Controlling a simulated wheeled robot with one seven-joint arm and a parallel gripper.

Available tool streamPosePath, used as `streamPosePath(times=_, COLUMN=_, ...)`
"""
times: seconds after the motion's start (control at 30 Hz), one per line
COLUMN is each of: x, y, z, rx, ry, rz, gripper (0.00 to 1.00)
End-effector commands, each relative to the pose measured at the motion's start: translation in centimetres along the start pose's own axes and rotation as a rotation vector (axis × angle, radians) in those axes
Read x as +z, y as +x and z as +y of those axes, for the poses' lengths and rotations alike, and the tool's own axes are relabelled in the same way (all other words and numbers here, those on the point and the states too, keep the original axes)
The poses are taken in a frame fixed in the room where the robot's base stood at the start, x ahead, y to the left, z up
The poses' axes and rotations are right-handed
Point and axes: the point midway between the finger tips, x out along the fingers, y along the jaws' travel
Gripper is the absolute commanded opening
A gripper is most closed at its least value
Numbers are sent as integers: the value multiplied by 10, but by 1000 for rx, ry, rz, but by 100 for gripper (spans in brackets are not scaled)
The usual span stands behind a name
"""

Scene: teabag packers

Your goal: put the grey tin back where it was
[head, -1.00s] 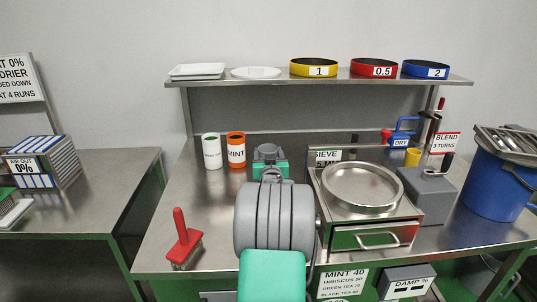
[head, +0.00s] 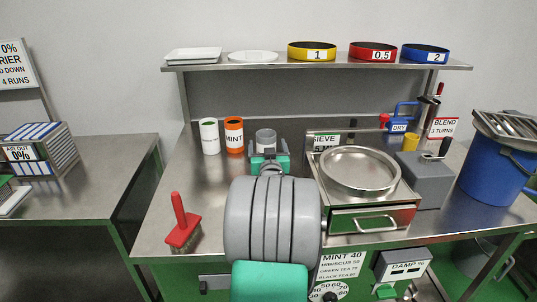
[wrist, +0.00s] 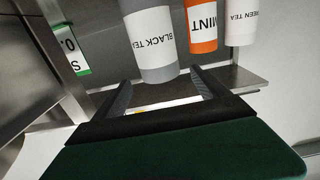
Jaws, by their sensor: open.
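The grey tin (head: 266,137) stands upright at the back of the bench, just right of the orange MINT tin (head: 234,135). In the wrist view, which looks upside down, the grey tin (wrist: 152,45) carries a white BLACK TEA label. My gripper (head: 269,162) is on the near side of the tin in the head view. In the wrist view my gripper (wrist: 160,78) has its two fingers spread, with nothing held. The tin's lid end shows beyond the fingertips. My arm hides the bench in front of the tin.
A white GREEN TEA tin (head: 209,136) stands left of the MINT tin. The SIEVE sign (head: 325,139) and a steel sieve machine (head: 371,212) stand close on the right. A shelf (head: 320,65) runs above.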

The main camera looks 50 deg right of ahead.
Motion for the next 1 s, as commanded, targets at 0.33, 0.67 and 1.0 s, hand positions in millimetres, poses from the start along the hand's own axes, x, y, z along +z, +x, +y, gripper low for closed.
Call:
streamPosePath(times=0.33, x=1, y=-61, z=0, rx=0, ry=0, rz=-1, gripper=84)
streamPosePath(times=0.67, x=1, y=-62, z=0, rx=-1, ry=0, rz=-1, gripper=84)
streamPosePath(times=1.0, x=-52, y=-61, z=0, rx=-1, ry=0, rz=-1, gripper=84)
